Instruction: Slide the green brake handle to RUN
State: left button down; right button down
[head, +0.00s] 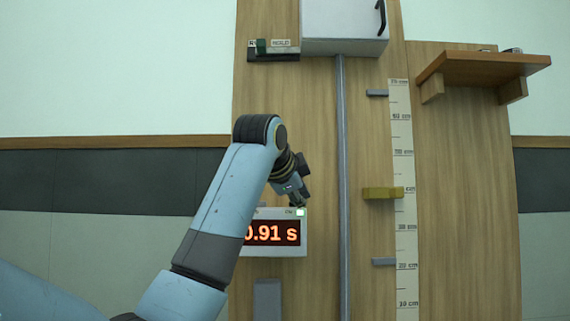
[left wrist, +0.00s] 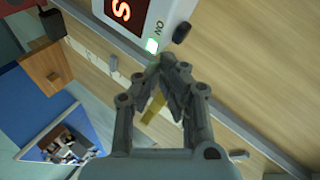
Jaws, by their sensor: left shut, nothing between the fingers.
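The green brake handle (head: 261,46) sits near the left end of a dark rail (head: 273,57) high on the wooden board. Small white labels are above the rail; the right one (head: 281,43) is too small to read surely. My left gripper (head: 301,203) is well below the handle, in front of the top right of the timer display. In the left wrist view my left gripper (left wrist: 172,63) is shut and empty, its tips close to the timer's lit white square (left wrist: 152,45) marked ON. I cannot tell whether they touch it. My right gripper is not in view.
The timer (head: 275,252) reads 0.91 s, its left part hidden by my arm. A vertical metal rail (head: 342,160) runs below a grey box (head: 345,28). A ruler (head: 402,150), yellow block (head: 377,193) and wooden shelf (head: 485,66) stand to the right.

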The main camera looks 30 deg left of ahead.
pick_arm(q)
notch_tip(320, 180, up, 25)
jog(key=a+m+t, duration=0.1)
jog(key=m+t, duration=0.2)
jog(key=m+t+y+p, duration=0.1)
jog(key=m+t, duration=0.1)
send_near(282, 52)
jog(key=s+d, duration=0.3)
jog(key=d, duration=0.1)
jog(key=w+p, duration=0.1)
jog(key=w, duration=0.2)
jog(key=w+a+p, duration=0.1)
jog(key=w+p, duration=0.1)
jog(key=w, duration=0.1)
jog(key=w+p, duration=0.2)
jog(key=w, duration=0.1)
jog(key=shift+w+a+r, duration=0.15)
jog(key=shift+a+r, duration=0.05)
jog(key=shift+a, duration=0.05)
jog(key=s+a, duration=0.1)
jog(key=s+a+p, duration=0.1)
jog(key=a, duration=0.1)
jog(key=shift+f, duration=0.15)
jog(key=shift+s+a, duration=0.1)
jog(key=shift+s, duration=0.05)
